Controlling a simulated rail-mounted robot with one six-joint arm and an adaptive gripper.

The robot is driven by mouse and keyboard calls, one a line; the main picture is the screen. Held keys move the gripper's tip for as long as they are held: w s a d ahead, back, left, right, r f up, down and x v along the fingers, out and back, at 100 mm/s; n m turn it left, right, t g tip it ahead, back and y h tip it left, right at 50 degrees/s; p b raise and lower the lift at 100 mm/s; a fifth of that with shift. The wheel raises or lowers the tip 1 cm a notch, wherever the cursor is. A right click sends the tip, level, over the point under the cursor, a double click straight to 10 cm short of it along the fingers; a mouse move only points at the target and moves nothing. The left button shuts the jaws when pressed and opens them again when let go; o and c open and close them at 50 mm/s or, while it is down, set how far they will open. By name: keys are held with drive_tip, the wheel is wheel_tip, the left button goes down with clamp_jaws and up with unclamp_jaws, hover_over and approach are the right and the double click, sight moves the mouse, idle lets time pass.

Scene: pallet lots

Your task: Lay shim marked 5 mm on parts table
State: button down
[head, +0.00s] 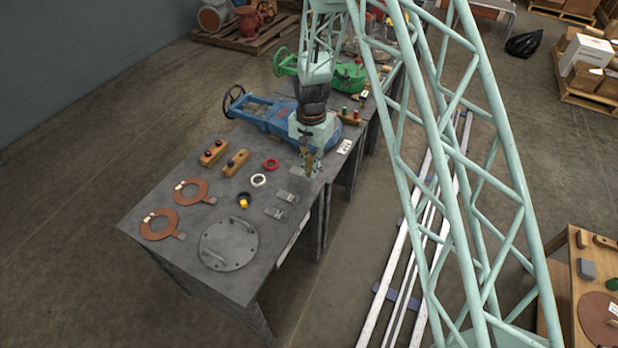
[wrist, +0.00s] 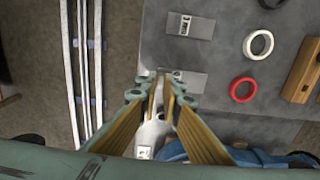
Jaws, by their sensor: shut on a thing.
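The parts table (head: 190,235) is a dark grey bench. My gripper (head: 311,172) is low over its right edge; in the wrist view its fingertips (wrist: 159,80) are close together. They are shut on a small grey shim (wrist: 190,84), whose plate shows to the right of the fingertips. The fingers partly hide it and I cannot read its marking. I cannot tell whether it touches the table. Another grey shim (wrist: 190,26) with a pale mark lies flat nearby. In the head view two shims lie in front of my gripper, one nearer it (head: 288,196) and one further (head: 275,213).
Left of my gripper lie a white ring (head: 258,180), a red ring (head: 270,164) and wooden blocks (head: 236,162). A round plate (head: 229,243) and brown gaskets (head: 159,224) are nearer. A blue valve (head: 268,116) stands behind. Bare tabletop lies between these things.

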sight(309, 176)
drive_tip(key=shift+s+a, duration=0.2)
drive_tip(key=shift+a, duration=0.1)
drive_tip(key=shift+f+b, duration=0.3)
drive_tip(key=shift+f, duration=1.45)
drive_tip(key=shift+f, duration=0.15)
drive_tip(key=c, duration=2.8)
unclamp_jaws()
drive_tip(key=shift+r+p, duration=0.75)
drive_tip(key=shift+r, duration=5.4)
